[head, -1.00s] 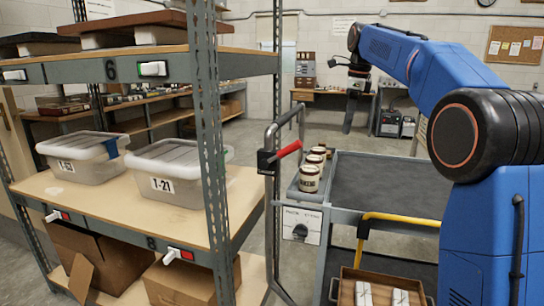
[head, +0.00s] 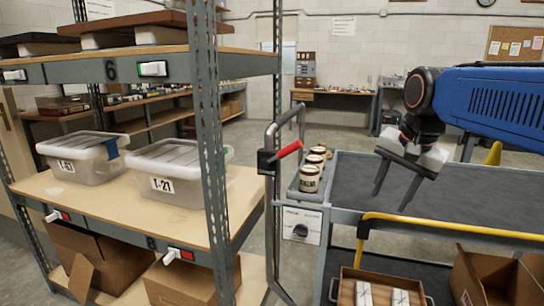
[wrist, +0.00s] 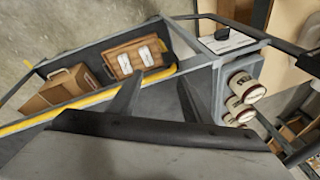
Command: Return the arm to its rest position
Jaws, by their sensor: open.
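My gripper (head: 393,185) hangs from my blue arm above the grey cart top (head: 450,195) at the right of the head view. Its two dark fingers are spread, with nothing between them. In the wrist view, a finger of my gripper shows above the cart, with the cart's lower tray and the jars beyond it. My arm now reaches in from the right edge of the head view.
The cart has several labelled jars (head: 310,178) in a side tray, a yellow rail (head: 440,226) and a wooden box (head: 350,297) below. A shelf rack (head: 210,150) at left holds two plastic bins (head: 175,170). The cart top is bare.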

